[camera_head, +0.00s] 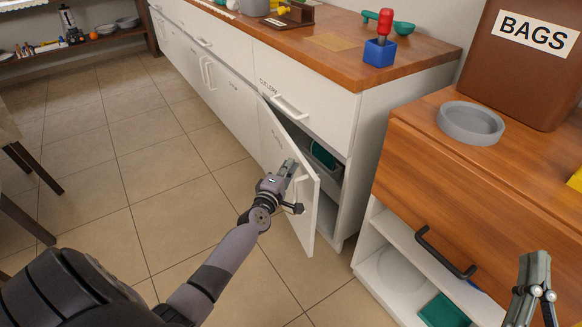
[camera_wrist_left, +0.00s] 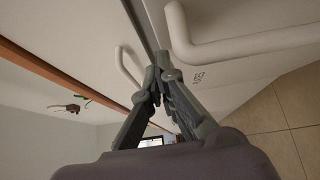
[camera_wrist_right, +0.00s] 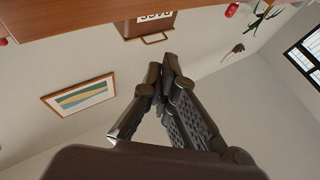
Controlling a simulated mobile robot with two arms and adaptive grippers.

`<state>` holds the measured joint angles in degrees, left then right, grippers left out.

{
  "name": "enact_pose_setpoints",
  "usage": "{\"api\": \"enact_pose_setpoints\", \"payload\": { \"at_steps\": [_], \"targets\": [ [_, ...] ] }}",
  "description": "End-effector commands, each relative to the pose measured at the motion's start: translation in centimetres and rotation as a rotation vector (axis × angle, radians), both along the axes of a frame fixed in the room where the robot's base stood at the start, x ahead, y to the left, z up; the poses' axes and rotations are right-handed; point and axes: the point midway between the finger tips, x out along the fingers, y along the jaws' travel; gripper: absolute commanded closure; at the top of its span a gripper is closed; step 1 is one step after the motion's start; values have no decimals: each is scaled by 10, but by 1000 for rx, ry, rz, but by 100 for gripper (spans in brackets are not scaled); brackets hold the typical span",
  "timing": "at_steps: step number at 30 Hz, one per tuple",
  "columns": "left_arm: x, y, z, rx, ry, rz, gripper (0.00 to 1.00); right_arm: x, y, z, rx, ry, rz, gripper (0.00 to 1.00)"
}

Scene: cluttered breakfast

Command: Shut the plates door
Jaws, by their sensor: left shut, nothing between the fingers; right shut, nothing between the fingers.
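The white plates door (camera_head: 283,178) stands partly open below the cutlery drawer in the head view, with dark and green items showing in the gap behind it. My left gripper (camera_head: 290,167) is shut and empty at the outer face of this door, close to its free edge; I cannot tell whether it touches. In the left wrist view the left gripper (camera_wrist_left: 165,65) has its fingertips together beside a white bar handle (camera_wrist_left: 240,42) on the door face. My right gripper (camera_head: 536,262) is shut and empty at the lower right; its closed fingertips also show in the right wrist view (camera_wrist_right: 168,65).
A wooden cabinet (camera_head: 455,205) with a black handle (camera_head: 444,252) stands right of the open door. The white cutlery drawer (camera_head: 300,98) above is closed. A blue block with a red tool (camera_head: 381,50) is on the counter. The tiled floor (camera_head: 150,190) left of the door is clear.

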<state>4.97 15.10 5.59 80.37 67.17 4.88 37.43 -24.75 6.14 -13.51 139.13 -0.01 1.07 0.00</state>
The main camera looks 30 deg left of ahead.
Motion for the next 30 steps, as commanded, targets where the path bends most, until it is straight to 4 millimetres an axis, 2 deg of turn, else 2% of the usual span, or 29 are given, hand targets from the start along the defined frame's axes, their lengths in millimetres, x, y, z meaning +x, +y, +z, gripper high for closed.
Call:
{"api": "enact_pose_setpoints", "payload": {
  "at_steps": [17, 25, 27, 30],
  "targets": [
    [11, -7, 0, -3, -1, 14, 100, 2, 0, -2, -6, 24, -1, 100],
    [45, -30, 1, -8, -3, 94, 100, 13, -3, -45, -71, 264, -15, 100],
    [57, -38, -1, -6, -2, 107, 100, 13, -3, -46, -69, 255, -14, 100],
    [71, -45, -3, -2, -1, 112, 100, 10, -1, -30, -44, 158, -9, 100]
  ]
}}
